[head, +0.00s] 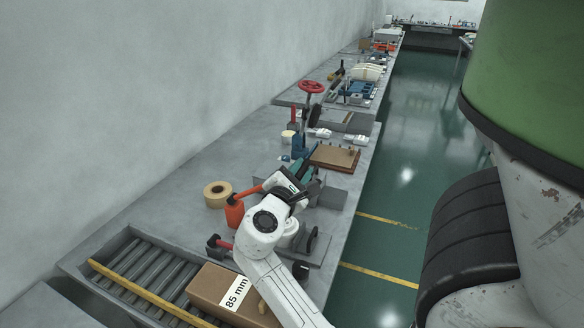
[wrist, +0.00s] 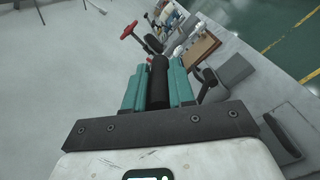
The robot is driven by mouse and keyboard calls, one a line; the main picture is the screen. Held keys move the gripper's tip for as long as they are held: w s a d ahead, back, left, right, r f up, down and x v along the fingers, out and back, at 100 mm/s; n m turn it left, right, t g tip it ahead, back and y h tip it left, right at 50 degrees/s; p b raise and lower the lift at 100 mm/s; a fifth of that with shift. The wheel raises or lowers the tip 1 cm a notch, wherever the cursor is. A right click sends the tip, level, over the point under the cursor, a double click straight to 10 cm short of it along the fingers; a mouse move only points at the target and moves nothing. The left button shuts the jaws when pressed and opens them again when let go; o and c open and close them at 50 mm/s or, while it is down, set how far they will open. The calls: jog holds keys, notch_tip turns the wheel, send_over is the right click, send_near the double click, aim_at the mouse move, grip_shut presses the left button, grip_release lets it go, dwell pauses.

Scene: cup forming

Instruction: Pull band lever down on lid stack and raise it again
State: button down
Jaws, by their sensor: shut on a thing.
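My gripper (head: 302,172) reaches over the bench in the head view, mostly hidden by my own white arm. In the wrist view its two teal fingers (wrist: 158,66) are shut on a black cylindrical grip (wrist: 158,88), which I take to be the band lever's handle. The grip lies lengthwise between the fingers. The rest of the lever and the lid stack are hidden or cannot be made out, so I cannot tell how far the lever is tilted.
The green floor (head: 405,205) is clear.

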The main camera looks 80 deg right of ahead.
jog(key=shift+s+f, duration=0.2)
jog(key=shift+f, duration=0.05)
jog(key=c, duration=1)
grip_release()
jog(key=shift+o, duration=0.2)
jog(key=b+v, duration=0.1)
jog(key=v, duration=0.9)
jog(key=shift+a+b, duration=0.3)
jog(key=shift+a, duration=0.1)
